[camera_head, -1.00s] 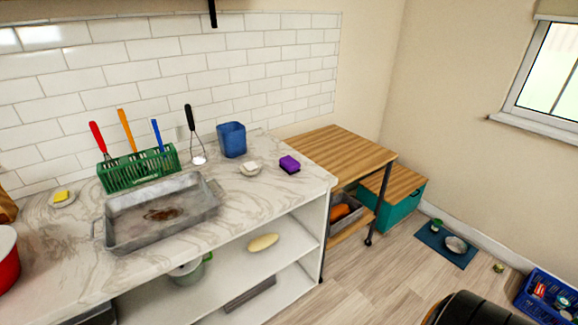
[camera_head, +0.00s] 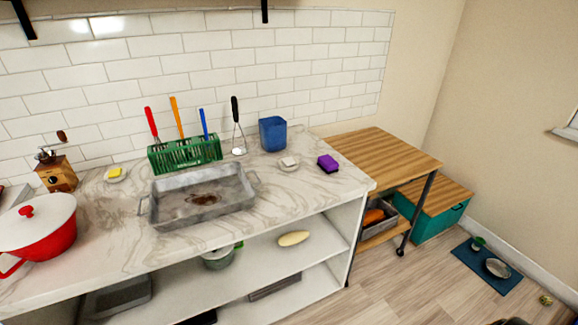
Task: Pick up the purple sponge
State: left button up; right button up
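The purple sponge (camera_head: 328,163) lies on the marble-patterned countertop (camera_head: 300,205), near its right end. A small dish with a white piece (camera_head: 289,163) sits just left of it, apart from it. The blue square cup (camera_head: 273,134) stands behind and to the left of the sponge. Nothing covers the sponge. Neither of my grippers shows in the head view.
A stained metal roasting pan (camera_head: 203,197) and a green rack (camera_head: 185,153) with utensils stand left of the sponge. A red pot (camera_head: 42,236) and a wooden grinder (camera_head: 57,172) stand further left. A wooden-topped cart (camera_head: 385,150) stands at right. Floor is clear in front of it.

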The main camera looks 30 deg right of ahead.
aim_at(328, 164)
jog(key=i+l, duration=0.15)
jog(key=l, duration=0.25)
jog(key=i+l, duration=0.2)
jog(key=l, duration=0.2)
jog(key=i+l, duration=0.15)
jog(key=l, duration=0.25)
jog(key=i+l, duration=0.15)
jog(key=l, duration=0.25)
jog(key=i+l, duration=0.2)
jog(key=l, duration=0.2)
